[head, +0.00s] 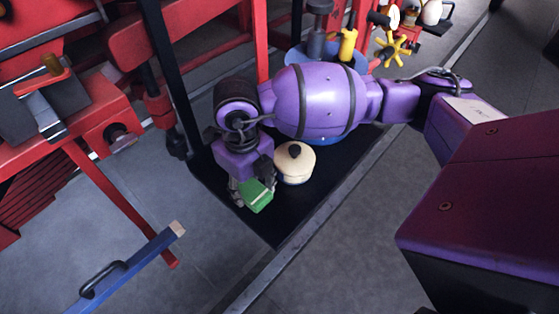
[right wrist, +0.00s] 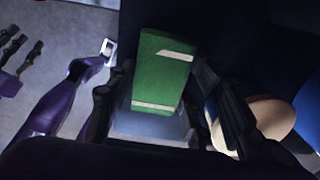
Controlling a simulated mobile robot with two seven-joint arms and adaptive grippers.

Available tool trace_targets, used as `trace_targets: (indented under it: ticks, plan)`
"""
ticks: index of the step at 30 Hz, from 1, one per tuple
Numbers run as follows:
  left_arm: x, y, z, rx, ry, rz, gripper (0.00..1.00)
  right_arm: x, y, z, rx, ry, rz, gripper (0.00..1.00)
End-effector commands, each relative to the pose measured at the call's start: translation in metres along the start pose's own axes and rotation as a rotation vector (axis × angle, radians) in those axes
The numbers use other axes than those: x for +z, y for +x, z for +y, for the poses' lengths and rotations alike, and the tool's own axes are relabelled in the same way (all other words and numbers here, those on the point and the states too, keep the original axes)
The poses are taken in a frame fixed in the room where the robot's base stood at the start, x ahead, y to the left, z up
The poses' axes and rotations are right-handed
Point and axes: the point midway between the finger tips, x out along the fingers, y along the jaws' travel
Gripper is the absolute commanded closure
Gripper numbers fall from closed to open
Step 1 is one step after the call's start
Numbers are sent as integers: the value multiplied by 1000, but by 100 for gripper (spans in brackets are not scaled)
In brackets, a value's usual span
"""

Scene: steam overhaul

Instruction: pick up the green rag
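The green rag (head: 257,195) is a folded green pad with pale bands. It is at the fingers of my right gripper (head: 252,188), over the near left part of the black mat. In the right wrist view the rag (right wrist: 163,72) lies between the two dark fingers of my right gripper (right wrist: 160,85), one close along each side. I cannot tell whether both fingers touch it, or whether it rests on the mat or is off it.
A cream pot (head: 295,163) with a dark knob stands on the black mat (head: 277,225) just right of my right gripper. Red machine framing (head: 105,120) is on the left. A blue bar (head: 130,268) is at the lower left. A yellow valve wheel (head: 393,47) is behind.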

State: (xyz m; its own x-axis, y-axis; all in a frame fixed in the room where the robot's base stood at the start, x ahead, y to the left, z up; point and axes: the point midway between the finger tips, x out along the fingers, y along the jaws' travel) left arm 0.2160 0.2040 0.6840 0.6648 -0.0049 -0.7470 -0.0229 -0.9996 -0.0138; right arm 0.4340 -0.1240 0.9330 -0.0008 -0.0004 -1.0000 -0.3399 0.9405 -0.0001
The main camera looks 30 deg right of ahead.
Motion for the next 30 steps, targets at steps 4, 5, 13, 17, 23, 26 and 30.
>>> trace_targets:
  ticks: [4, 5, 13, 17, 23, 26, 30]
  plan:
    - [0, 0, 0, 0, 0, 1, 60, 2, -2, 0, -1, -1, -4, 77]
    - [0, 0, 0, 0, 0, 1, 60, 2, -2, 0, -1, -1, -4, 80]
    - [0, 0, 0, 1, 1, 0, 60, 2, -4, 0, -1, -2, -5, 84]
    - [2, 1, 0, 1, 1, -2, 60, 2, -11, 0, -1, -3, -6, 84]
    - [4, 1, 0, 1, 2, -2, 60, -4, -41, 2, -1, -5, -7, 84]
    - [0, 1, 0, 1, 2, 3, 60, -21, -63, 6, -3, -6, -10, 84]
    - [-6, 0, 0, 1, 1, 11, 60, -50, -98, 13, -4, -7, -12, 84]
